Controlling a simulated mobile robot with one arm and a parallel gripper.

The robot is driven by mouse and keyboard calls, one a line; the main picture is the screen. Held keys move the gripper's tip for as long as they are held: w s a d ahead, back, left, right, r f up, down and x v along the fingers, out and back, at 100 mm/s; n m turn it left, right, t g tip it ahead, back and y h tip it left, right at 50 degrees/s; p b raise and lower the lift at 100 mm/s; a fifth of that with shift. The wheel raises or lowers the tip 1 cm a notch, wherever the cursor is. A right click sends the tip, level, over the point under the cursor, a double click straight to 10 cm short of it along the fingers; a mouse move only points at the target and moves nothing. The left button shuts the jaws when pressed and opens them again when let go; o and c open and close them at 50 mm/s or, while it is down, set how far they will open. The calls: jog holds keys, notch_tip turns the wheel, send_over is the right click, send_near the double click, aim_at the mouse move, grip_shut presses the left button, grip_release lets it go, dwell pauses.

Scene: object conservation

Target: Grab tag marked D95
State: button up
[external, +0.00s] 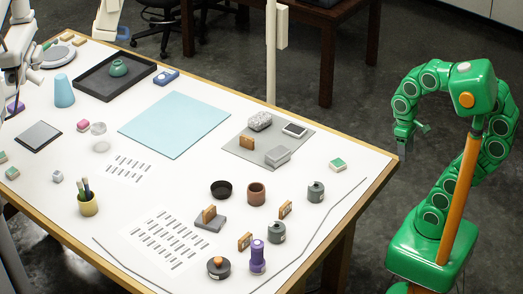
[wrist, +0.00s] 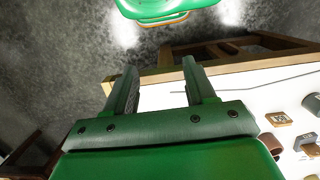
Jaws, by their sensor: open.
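Several small tan tags stand on the white table. One tag (external: 285,210) is right of the brown cup, another (external: 245,241) is beside the purple piece, and one (external: 209,214) is in a grey holder. My green gripper (external: 403,148) hangs off the table's right edge, apart from every tag. In the wrist view its fingers (wrist: 160,82) are apart with nothing between them; a tan tag (wrist: 277,118) shows at far right.
A brown cup (external: 256,194), a black bowl (external: 221,189), grey weights (external: 316,191) and a purple piece (external: 258,257) crowd the near right area. A blue mat (external: 175,123) lies flat mid-table. A grey arm (external: 14,55) stands at far left.

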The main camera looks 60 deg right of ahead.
jog(key=w+a+f+n+t+y, duration=0.15)
jog(key=w+a+n, duration=0.25)
jog(key=w+a, duration=0.5)
jog(key=w+a+f+n+t+y, duration=0.1)
jog(key=w+a+n+t+y, duration=0.2)
jog(key=w+a, duration=0.6)
jog(key=w+a+r+n+t+y, duration=0.1)
jog(key=w+a+n+y, duration=0.25)
jog(key=a, duration=1.05)
jog(key=w+a+r+n+t+y, duration=0.1)
jog(key=w+a+n+y, duration=0.3)
jog(key=a, duration=0.9)
jog(key=m, duration=0.1)
send_near(246, 236)
jog(key=shift+a, duration=0.4)
jog(key=shift+w+a+f, duration=0.1)
jog(key=shift+f, duration=0.25)
jog(key=shift+x, duration=3.8)
jog(key=shift+w+r, duration=0.1)
jog(key=shift+c, duration=0.3)
grip_shut()
